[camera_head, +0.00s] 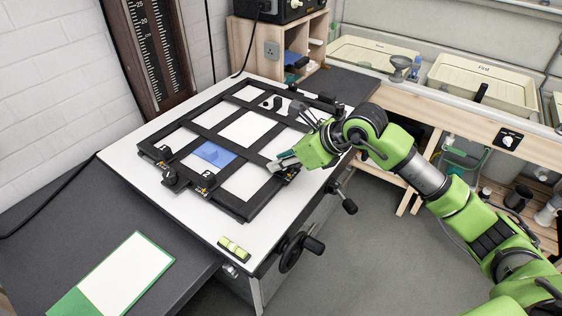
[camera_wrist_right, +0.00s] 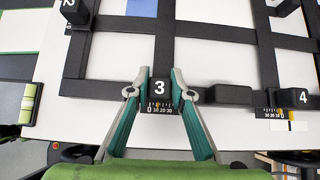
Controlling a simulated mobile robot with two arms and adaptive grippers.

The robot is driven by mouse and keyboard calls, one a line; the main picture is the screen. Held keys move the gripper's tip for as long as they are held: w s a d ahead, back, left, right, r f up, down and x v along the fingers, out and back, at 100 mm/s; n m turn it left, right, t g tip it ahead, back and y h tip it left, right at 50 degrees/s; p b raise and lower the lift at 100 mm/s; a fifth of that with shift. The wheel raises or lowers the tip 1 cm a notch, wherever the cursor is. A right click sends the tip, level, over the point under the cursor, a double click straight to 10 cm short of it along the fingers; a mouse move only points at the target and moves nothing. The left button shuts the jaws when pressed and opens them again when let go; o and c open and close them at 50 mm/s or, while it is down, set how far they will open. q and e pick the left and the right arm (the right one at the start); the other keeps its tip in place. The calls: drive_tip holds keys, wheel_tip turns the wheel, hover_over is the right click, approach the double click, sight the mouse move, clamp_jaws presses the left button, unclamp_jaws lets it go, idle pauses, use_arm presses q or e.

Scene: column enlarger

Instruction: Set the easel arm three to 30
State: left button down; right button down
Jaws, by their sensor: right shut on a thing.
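The black four-bladed easel (camera_head: 225,145) lies on the white baseboard. My right gripper (camera_wrist_right: 161,83) is shut on the black block of easel arm three (camera_wrist_right: 161,97), marked with a white 3, with one grey fingertip on each side. Below the 3 is a small scale with 0 at its left end; its exact reading is too small to tell. In the head view my right gripper (camera_head: 284,163) is at the right front edge of the easel and partly hides arm three. My left gripper is not in view.
Arm two (camera_head: 205,182) stands left of arm three, and arm four (camera_wrist_right: 303,97) is to its right in the wrist view. A blue square (camera_head: 213,154) lies inside the easel. A yellow-green level (camera_head: 234,248) and a black handwheel (camera_head: 300,250) are near the front edge.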

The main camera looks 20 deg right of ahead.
drive_tip(key=shift+w+d+b, duration=0.4)
drive_tip(key=shift+w+d, duration=0.25)
drive_tip(key=shift+d, duration=0.15)
drive_tip(key=c, duration=1.8)
unclamp_jaws()
drive_tip(key=shift+a, duration=0.1)
drive_tip(key=shift+s, duration=0.15)
drive_tip(key=v, duration=1.2)
